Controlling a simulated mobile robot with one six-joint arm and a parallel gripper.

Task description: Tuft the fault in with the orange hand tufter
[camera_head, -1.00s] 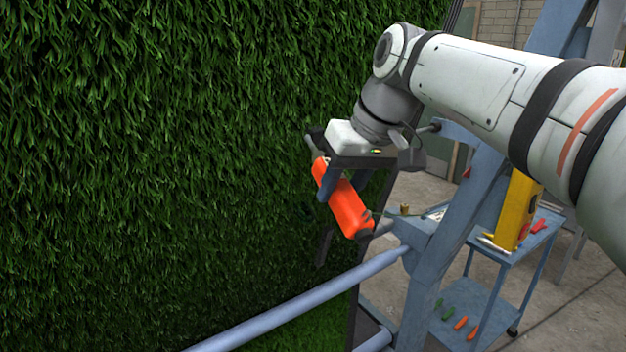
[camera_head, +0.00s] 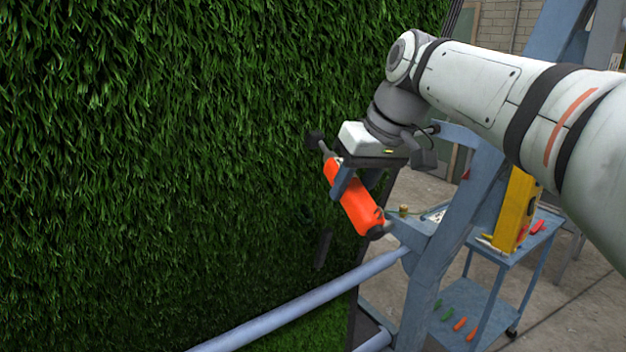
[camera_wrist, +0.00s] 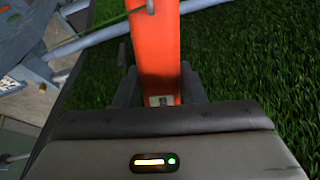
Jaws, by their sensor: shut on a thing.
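The orange hand tufter (camera_head: 355,200) is held in my gripper (camera_head: 352,184), tilted, with its dark head (camera_head: 315,141) at the upper left, close in front of the turf. The fingers are shut around its orange body. In the wrist view the tufter (camera_wrist: 155,55) runs up from between the fingers of my gripper (camera_wrist: 158,88). The upright green turf (camera_head: 180,170) fills the left of the head view. I cannot make out the fault in the turf. I cannot tell whether the tufter's head touches the turf.
A blue frame (camera_head: 440,230) with a rail (camera_head: 300,302) stands right of and below the tufter. Behind it, a blue trolley (camera_head: 490,298) carries a yellow tool (camera_head: 514,212), with several small green and orange items on its lower shelf. Concrete floor lies beyond.

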